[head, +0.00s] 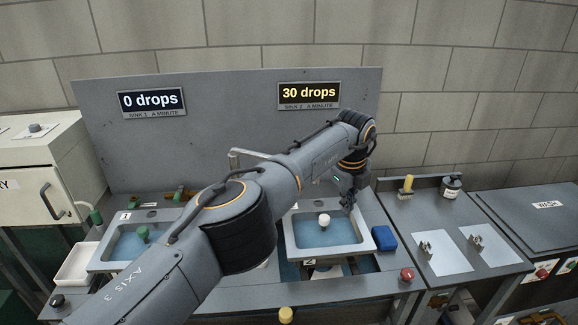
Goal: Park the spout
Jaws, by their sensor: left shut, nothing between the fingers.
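The spout (243,153) shows as a pale bent tube at the back, between the two sinks; my arm hides much of it. The left sink (97,262) has a label 1 and a green plug (143,233). The right sink (368,243) has a white plug (323,219) and bluish water. My left gripper (348,203) points down near the back right corner of the right sink. It is shut and empty. It is to the right of the visible part of the spout and apart from it. My right gripper is out of view.
The left sign (151,101) reads 0 drops, the right sign (309,94) 30 drops. A blue sponge-like block (384,238) lies right of the right sink. A yellow-topped item (407,184) and a jar (452,187) stand on the right counter. A white tray (75,263) is far left.

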